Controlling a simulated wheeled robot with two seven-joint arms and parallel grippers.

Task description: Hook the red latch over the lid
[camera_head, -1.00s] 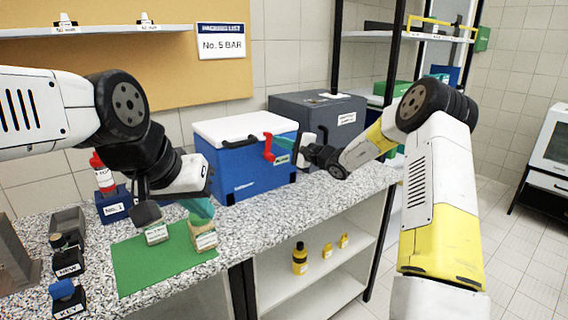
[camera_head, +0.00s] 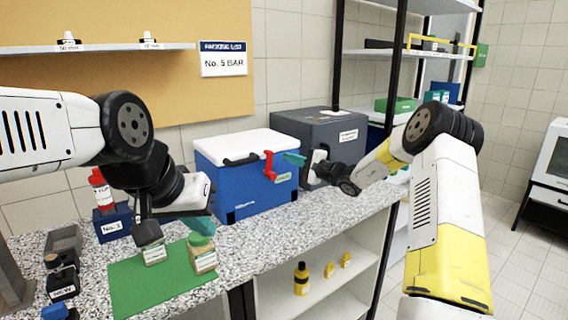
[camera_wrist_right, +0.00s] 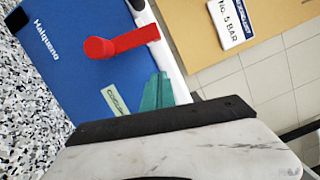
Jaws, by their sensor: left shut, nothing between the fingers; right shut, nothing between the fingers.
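The red latch (camera_head: 269,166) is on the front of the blue cooler box (camera_head: 235,185), near its right end. It stands upright, and its upper end reaches the edge of the white lid (camera_head: 235,145). In the right wrist view the latch (camera_wrist_right: 122,43) runs from a round knob on the blue wall to the lid rim, overlapping it. The lid lies flat on the box. My right gripper (camera_head: 290,158) is shut and empty, just right of the latch and apart from it. Its teal fingers (camera_wrist_right: 158,92) also show in the wrist view. My left gripper (camera_head: 200,224) is shut and empty above a jar.
A green mat (camera_head: 135,285) with two small labelled jars (camera_head: 204,258) lies below my left gripper. A red-capped bottle (camera_head: 101,188) in a blue holder stands at left. A dark grey box (camera_head: 315,130) stands behind the cooler. The speckled counter (camera_head: 300,218) before the cooler is clear.

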